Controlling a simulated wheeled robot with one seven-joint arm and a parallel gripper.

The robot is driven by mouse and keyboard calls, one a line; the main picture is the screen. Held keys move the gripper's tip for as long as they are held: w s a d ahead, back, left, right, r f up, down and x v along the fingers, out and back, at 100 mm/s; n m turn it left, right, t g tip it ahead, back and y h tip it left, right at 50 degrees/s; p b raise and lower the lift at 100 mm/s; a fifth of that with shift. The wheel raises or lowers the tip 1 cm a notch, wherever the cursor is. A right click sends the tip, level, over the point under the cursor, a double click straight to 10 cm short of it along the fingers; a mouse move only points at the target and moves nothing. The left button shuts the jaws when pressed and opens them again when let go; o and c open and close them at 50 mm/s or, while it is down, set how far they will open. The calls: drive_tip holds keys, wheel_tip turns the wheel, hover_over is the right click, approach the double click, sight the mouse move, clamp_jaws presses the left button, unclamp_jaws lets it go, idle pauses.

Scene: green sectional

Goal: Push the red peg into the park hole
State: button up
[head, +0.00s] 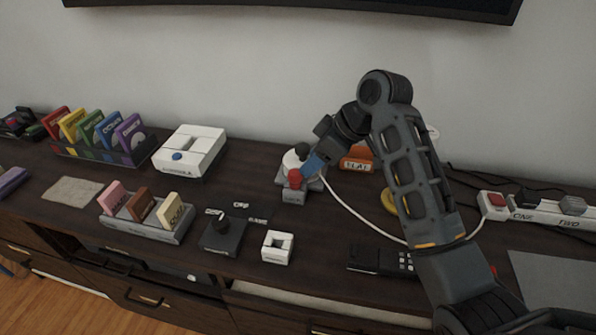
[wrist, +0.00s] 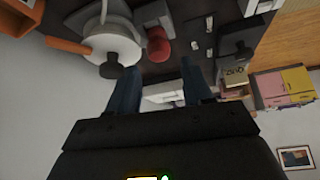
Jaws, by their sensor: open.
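The red peg (head: 295,179) has a rounded red head and sits at the front of a grey base (head: 285,195) with a white round part and a black knob (head: 302,150). In the wrist view the red peg (wrist: 158,46) is beyond the fingertips, between the black-knobbed white part (wrist: 112,48) and the dark cabinet top. My gripper (head: 314,163) is just behind and right of the peg in the head view. In the wrist view my gripper (wrist: 160,80) has its blue fingers apart with nothing held between them. The park hole cannot be made out.
A white console (head: 190,150) stands to the left. A card tray (head: 150,226), a black joystick (head: 222,234) and a small white block (head: 277,246) are in front. An orange box (head: 358,158) and a white cable lie close by my arm. The wall is behind.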

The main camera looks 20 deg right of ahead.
sight(299, 174)
drive_tip(key=x, duration=0.7)
drive_tip(key=shift+w+d+f, duration=0.1)
drive_tip(key=shift+w+f, duration=0.1)
drive_tip(key=shift+f, duration=0.05)
drive_tip(key=c, duration=0.8)
